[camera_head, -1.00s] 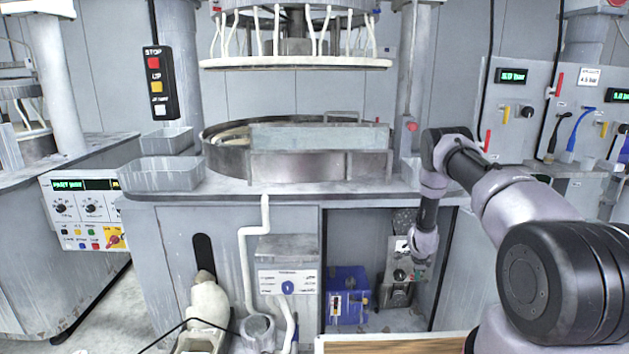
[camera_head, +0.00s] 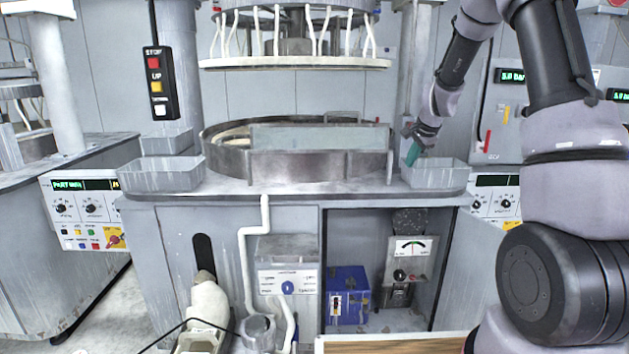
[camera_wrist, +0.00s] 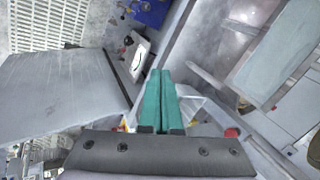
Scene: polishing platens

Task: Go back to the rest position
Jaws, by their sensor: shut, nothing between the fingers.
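My gripper (camera_head: 413,155) has teal fingers and is raised at the right side of the polishing machine, above and at the back left of a clear tray (camera_head: 440,177) on the machine's top. In the wrist view the two teal fingers (camera_wrist: 160,98) lie side by side, closed, with nothing between them. My arm rises on the right of the head view and bends down to the gripper. Whether the fingers touch the tray's rim cannot be told.
A round metal basin (camera_head: 320,165) stands on the machine top (camera_head: 300,188), under a raised head with white hoses (camera_head: 295,62). Clear trays (camera_head: 160,174) sit at its left. A control panel (camera_head: 495,200) is at the right. A blue box (camera_head: 347,295) is in the open cabinet below.

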